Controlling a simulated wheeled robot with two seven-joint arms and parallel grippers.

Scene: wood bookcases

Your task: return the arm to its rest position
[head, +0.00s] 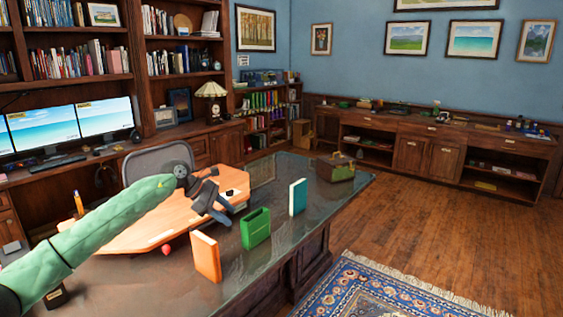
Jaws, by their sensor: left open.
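My left arm, in a green sleeve, comes in from the lower left of the head view and reaches over the desk. My left gripper (211,196) is at its end, dark, open, with nothing seen between its fingers. It is in front of an orange-brown surface (138,232) on the desk; I cannot tell how high it is above it. My right arm and gripper are not in view.
The glass-topped desk (298,246) carries an orange book (205,257), a green holder (255,228), a teal book (298,197) and a brown case (335,167), all upright. A chair (158,160) stands behind. Wooden floor (430,215) lies open at right.

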